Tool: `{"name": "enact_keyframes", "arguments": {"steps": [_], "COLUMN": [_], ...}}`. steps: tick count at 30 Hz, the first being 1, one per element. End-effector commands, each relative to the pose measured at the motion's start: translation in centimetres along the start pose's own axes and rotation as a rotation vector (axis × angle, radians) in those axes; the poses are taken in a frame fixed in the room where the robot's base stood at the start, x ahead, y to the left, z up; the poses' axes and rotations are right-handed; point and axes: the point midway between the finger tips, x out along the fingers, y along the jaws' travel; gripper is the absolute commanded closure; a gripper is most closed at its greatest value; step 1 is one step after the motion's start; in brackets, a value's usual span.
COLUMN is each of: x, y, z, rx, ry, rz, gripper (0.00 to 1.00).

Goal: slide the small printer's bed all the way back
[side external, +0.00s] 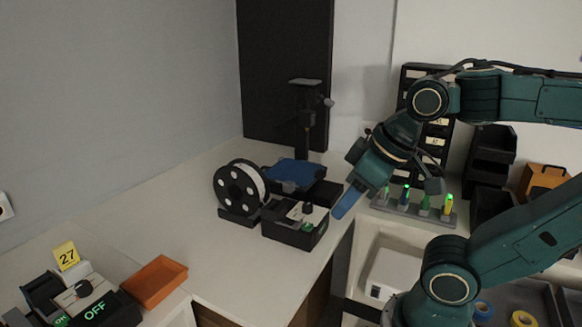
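The small printer (306,122) stands at the back of the white counter, with a dark upright column and a dark base. Its blue bed (293,173) lies flat on the base, towards the front of the column. My gripper (350,202) is in the air to the right of the printer, apart from the bed in the picture, with a blue tip pointing down and left. Only one blue tip shows clearly, so I cannot tell its opening or whether it holds anything.
A filament spool (240,188) stands left of the bed, and a black box (295,226) with a knob sits in front. An orange tray (155,281) and a control unit (95,308) reading OFF are at front left. A rack (412,207) of lit items stands right. The counter's middle is clear.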

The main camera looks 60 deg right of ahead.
Motion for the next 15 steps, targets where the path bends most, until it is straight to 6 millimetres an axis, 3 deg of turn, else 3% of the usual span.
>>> {"name": "enact_keyframes", "arguments": {"steps": [1, 6, 7, 15], "x": [0.0, 0.0, 0.0, 0.6], "y": [0.0, 0.1, 0.1, 1.3], "z": [0.0, -0.2, -0.3, -2.3], "rx": [0.0, 0.018, 0.028, 0.281], "ry": [0.0, -0.001, -0.002, -0.022], "rz": [0.0, 0.002, 0.003, 0.023], "gripper": [0.64, 0.97, 1.0, 1.0]}}
